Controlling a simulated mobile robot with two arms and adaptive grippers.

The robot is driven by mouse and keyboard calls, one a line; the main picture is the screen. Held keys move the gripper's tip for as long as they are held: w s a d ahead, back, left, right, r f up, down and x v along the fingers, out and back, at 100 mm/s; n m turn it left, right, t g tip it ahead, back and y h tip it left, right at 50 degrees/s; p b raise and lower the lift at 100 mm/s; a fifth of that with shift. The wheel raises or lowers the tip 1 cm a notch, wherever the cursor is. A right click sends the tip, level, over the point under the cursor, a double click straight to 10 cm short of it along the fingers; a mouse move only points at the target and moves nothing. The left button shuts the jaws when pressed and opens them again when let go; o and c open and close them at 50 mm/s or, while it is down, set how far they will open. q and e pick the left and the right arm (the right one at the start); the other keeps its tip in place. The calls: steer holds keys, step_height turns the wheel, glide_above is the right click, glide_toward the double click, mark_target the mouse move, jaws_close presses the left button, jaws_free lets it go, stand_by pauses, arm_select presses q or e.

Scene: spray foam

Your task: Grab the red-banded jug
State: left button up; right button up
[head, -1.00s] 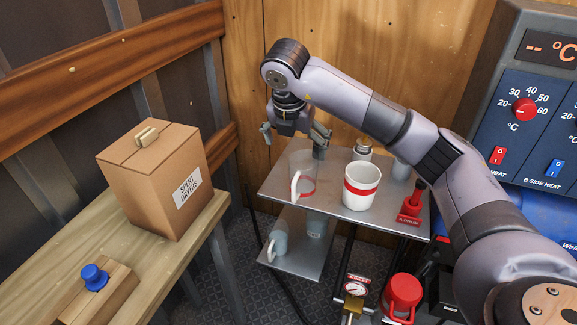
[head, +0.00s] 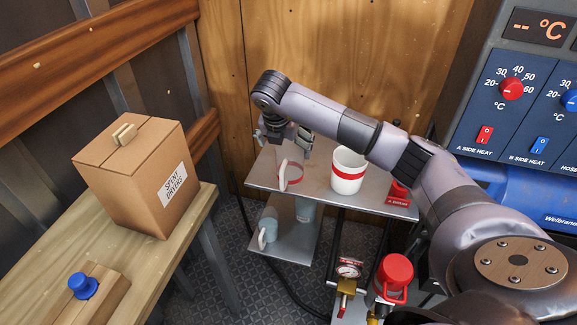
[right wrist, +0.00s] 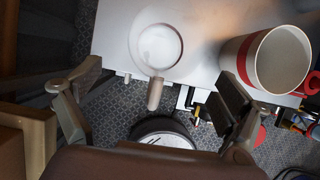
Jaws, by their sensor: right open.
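The red-banded jug (head: 295,176) is a clear vessel with a thin red band and a pale handle, standing upright near the left front of a grey shelf (head: 318,199). In the right wrist view the jug (right wrist: 160,47) is seen from above, its handle pointing down the picture. My right gripper (head: 283,142) is open above and behind the jug, its arm reaching in from the right. In the right wrist view its open fingers (right wrist: 158,88) lie either side of the handle, apart from it. My left gripper is not in view.
A white cup (head: 347,182) with a wide red band stands close to the jug's right. A red-handled item (head: 399,192) is at the shelf's right end. Grey-blue vessels (head: 305,209) stand on the lower shelf. A box (head: 135,185) sits on the left bench.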

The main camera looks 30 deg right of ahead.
mark_target(288, 153)
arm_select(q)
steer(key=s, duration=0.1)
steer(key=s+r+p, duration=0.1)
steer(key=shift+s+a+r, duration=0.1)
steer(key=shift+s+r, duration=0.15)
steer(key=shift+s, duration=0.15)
arm_select(e)
steer(key=x, duration=0.5)
steer(key=shift+d, duration=0.25)
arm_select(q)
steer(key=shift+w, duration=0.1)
arm_select(e)
steer(key=shift+c, duration=0.4)
steer(key=c, duration=0.4)
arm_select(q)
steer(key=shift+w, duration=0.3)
arm_select(e)
steer(key=shift+r, duration=0.1)
steer(key=c, duration=1.2)
